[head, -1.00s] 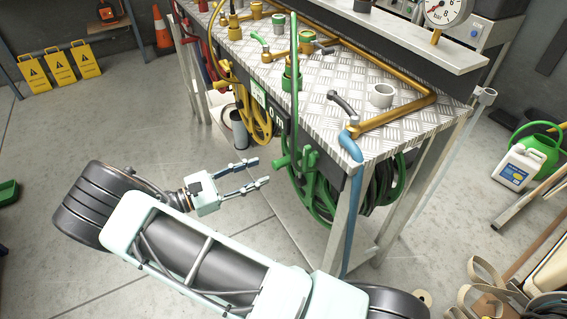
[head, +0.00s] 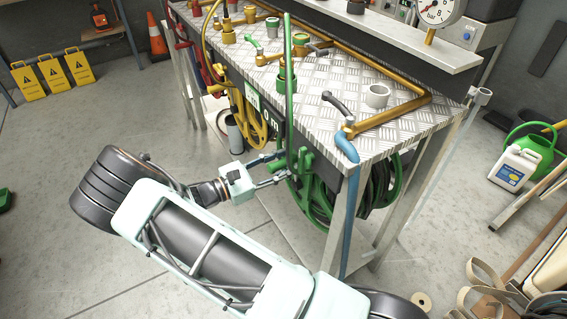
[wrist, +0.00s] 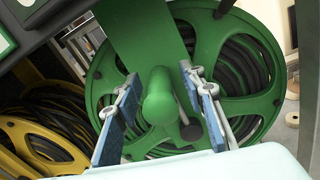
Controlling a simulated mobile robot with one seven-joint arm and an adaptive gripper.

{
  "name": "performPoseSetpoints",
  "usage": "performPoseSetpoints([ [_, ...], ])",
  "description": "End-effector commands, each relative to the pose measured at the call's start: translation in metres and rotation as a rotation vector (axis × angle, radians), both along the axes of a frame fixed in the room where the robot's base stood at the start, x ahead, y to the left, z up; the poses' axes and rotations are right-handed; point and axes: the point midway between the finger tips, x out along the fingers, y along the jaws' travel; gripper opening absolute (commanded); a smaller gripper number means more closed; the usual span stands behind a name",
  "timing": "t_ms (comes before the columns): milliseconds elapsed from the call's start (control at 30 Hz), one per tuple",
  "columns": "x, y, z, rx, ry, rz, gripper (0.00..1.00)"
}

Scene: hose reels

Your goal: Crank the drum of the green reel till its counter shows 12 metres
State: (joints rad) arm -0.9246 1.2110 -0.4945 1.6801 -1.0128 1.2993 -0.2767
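The green reel (head: 318,195) hangs under the near end of the bench, with dark hose on its drum; its spoked flange (wrist: 225,75) fills much of the wrist view. Its green crank handle (wrist: 160,98) points towards the wrist camera. My gripper (head: 284,164) is at the reel's front left. In the wrist view my gripper (wrist: 158,84) is open, with one blue-padded finger on each side of the handle and gaps visible. The counter (head: 271,117) on the bench's front edge is small and seems to read 0 m. The crank arm is partly hidden by the fingers in the head view.
A yellow reel (head: 252,125) hangs to the left of the green one, also in the wrist view (wrist: 40,140). A blue pipe (head: 350,200) and a bench leg (head: 408,190) stand to the right. Open floor lies left of the bench.

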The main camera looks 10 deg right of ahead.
Motion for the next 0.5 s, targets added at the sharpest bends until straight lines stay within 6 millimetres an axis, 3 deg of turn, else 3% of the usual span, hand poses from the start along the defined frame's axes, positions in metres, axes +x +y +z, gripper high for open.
performPoseSetpoints([
  [167,0.0000,0.0001,0.0001,0.000,0.000,0.000,0.35],
  [500,0.0000,0.0003,-0.0001,0.000,0.000,0.000,0.00],
])
